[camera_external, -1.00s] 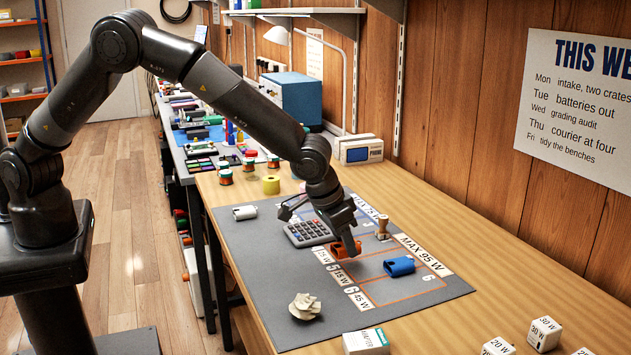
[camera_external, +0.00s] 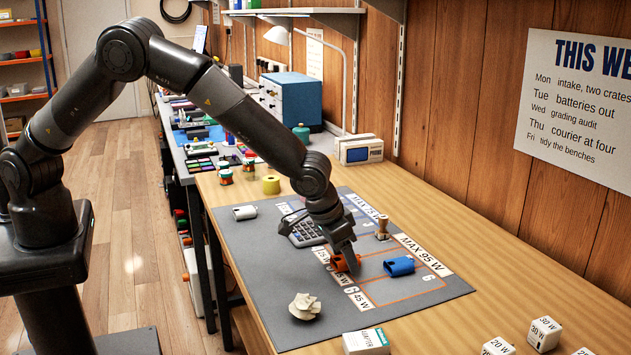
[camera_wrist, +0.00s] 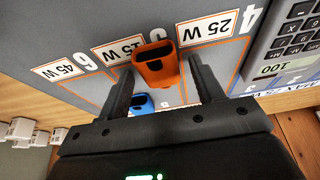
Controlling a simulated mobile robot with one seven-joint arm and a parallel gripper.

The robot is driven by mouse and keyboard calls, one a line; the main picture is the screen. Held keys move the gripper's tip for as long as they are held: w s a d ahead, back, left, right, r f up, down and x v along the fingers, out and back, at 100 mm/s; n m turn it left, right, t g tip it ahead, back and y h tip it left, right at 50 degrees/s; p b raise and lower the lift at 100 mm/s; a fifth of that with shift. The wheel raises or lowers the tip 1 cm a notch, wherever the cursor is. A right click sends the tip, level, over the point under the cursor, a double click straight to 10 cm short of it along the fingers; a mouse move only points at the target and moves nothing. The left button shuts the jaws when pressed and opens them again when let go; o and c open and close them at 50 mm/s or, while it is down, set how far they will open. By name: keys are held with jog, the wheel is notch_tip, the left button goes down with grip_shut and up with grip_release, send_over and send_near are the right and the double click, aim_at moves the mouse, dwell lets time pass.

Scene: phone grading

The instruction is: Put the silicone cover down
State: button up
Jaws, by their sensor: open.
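The orange silicone cover (camera_external: 339,264) is on or just above the grey mat, beside the 15 W label; I cannot tell whether it touches the mat. In the wrist view the orange cover (camera_wrist: 157,65) lies between my two fingers, with its dark opening showing and a gap at the right finger. My gripper (camera_wrist: 162,82) is open around it. In the external view my gripper (camera_external: 350,261) points down and partly hides the cover. The mat (camera_external: 285,290) has orange-lined, numbered boxes with watt labels.
A blue cover (camera_external: 399,266) lies in the box to the right, and a wooden stamp (camera_external: 382,230) stands behind it. A calculator (camera_external: 305,232) is close behind my gripper. A crumpled pale piece (camera_external: 304,306) and a white cover (camera_external: 245,212) are on the mat. The mat's front left is clear.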

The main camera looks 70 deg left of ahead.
jog(key=shift+r, duration=0.1)
jog(key=v, duration=1.1)
jog(key=s+a+r, duration=0.6)
jog(key=a+r, duration=0.3)
jog(key=a, duration=0.1)
jog(key=s+a+r, duration=0.6)
jog(key=a+r, duration=0.3)
jog(key=a, duration=0.2)
jog(key=s+a, duration=0.6)
jog(key=s, duration=0.6)
jog(key=s+a+r+t, duration=0.1)
jog(key=s+a, duration=0.5)
jog(key=s, duration=0.6)
jog(key=shift+r, duration=0.3)
dwell(2.0)
